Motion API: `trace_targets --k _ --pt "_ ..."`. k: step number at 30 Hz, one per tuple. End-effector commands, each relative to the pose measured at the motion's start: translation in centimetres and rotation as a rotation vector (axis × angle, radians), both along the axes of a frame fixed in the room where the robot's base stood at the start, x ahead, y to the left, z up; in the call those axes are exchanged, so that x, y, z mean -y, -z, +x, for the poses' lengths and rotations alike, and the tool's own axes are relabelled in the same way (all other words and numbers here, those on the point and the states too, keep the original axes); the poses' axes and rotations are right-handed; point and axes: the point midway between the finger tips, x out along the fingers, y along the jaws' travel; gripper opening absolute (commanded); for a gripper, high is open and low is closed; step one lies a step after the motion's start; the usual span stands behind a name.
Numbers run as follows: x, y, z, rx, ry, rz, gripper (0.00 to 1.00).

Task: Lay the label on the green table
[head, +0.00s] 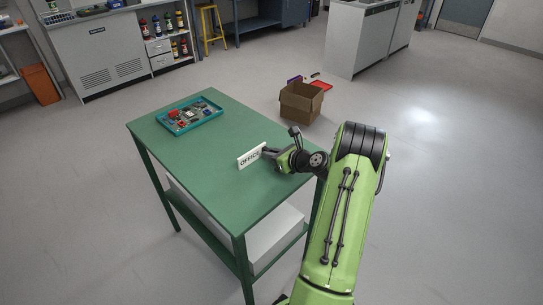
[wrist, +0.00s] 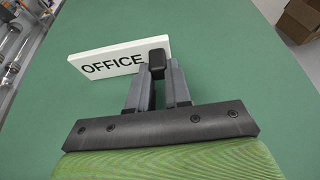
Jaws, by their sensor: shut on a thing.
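The label is a white plate with "OFFICE" in black letters (head: 250,157). In the head view it stands on its edge, tilted, over the middle of the green table (head: 215,190). My gripper (head: 268,152) is shut on the label's right end. In the wrist view my gripper (wrist: 157,62) holds the label (wrist: 112,62) at its right end, with the lettering facing the camera. Whether the label's lower edge touches the table top or hangs just above it, I cannot tell.
A teal tray (head: 163,121) with small parts sits at the table's far left. The table's near part is bare. A cardboard box (head: 300,103) stands on the floor behind the table. A white bin (head: 272,243) is on the lower shelf.

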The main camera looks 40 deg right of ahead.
Motion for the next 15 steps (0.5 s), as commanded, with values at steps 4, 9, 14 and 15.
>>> trace_targets --k 4,9,14,15 --pt "0.0 0.27 -0.02 0.0 0.0 0.0 0.24" --pt "0.0 0.24 -0.01 0.0 0.0 0.0 0.44" --pt "0.0 0.22 -0.01 0.0 0.0 0.001 0.44" --pt "0.0 0.22 0.0 0.0 0.0 0.0 0.44"
